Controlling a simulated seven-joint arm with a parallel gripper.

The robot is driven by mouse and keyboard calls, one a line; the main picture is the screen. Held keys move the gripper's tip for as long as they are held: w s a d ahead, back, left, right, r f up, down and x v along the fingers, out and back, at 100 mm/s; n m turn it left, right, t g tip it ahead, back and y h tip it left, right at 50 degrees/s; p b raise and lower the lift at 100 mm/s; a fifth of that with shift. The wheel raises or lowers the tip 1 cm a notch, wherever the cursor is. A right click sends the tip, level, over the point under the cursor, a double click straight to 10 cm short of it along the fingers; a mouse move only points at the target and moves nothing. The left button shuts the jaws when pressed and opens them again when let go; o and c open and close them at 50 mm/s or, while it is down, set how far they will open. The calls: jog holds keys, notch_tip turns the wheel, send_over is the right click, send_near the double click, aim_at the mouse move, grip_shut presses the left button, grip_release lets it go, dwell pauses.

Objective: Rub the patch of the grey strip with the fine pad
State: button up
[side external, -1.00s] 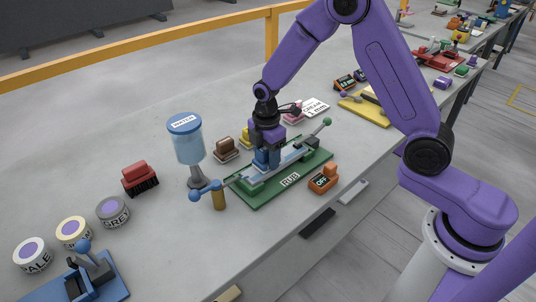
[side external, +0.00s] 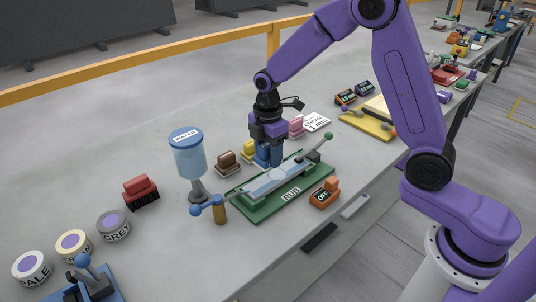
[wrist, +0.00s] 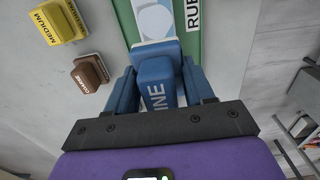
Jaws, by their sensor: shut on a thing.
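My gripper (side external: 267,148) is shut on the blue fine pad (wrist: 160,88), whose label partly reads "INE" in the wrist view. The grey strip (side external: 296,168) lies clamped along the green rub stand (side external: 262,212). A pale round patch (side external: 278,174) shows on the strip, and also in the wrist view (wrist: 154,20). The pad is just behind the patch in the side view, with the patch uncovered. I cannot tell whether the pad touches the strip.
The brown coarse pad (side external: 228,162) and yellow medium pad (side external: 248,149) stand behind the stand. A water dispenser (side external: 188,158) stands left, near a blue-knobbed lever (side external: 212,205). An orange "OFF" switch (side external: 324,194) is in front.

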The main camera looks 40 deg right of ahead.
aim_at(268, 144)
jog(key=shift+r, duration=1.55)
